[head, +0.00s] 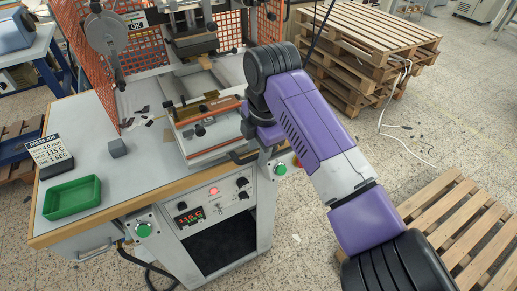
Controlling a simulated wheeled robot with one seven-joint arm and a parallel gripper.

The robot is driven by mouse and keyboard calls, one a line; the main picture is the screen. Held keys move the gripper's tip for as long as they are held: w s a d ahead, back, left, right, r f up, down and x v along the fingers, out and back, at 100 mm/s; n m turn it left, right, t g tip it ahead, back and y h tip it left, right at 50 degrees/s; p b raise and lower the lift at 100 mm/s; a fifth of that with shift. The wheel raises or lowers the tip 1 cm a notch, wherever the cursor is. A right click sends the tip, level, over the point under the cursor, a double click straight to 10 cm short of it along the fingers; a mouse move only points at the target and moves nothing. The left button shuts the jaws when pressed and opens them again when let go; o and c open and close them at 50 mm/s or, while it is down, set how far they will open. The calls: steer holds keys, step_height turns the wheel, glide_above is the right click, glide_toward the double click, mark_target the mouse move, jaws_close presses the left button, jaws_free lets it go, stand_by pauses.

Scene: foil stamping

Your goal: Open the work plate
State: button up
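The work plate (208,137) appears to be the orange-edged, pale slab at the front of the foil stamping press, on the grey bench. It lies roughly flat, and a brass-coloured block (203,109) sits at its back edge. A dark knob shows on its front part. A dark bar handle (242,156) is at the bench's front edge, right of the plate. My purple arm reaches in from the lower right and ends close to the plate's right side.
An orange mesh guard (88,58) stands left of and behind the press. A green tray (72,198), a grey block (118,147) and a job sign (44,148) are on the bench's left. The control panel (213,200) is below. Stacked pallets (365,45) stand behind right.

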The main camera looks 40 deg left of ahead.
steer(key=shift+r, duration=0.1)
step_height(320, 180, up, 8)
steer(key=d+b, duration=0.1)
steer(key=shift+s+d+f, duration=0.15)
steer(key=shift+s+f, duration=0.1)
steer(key=shift+s, duration=0.1)
stand_by(0.6)
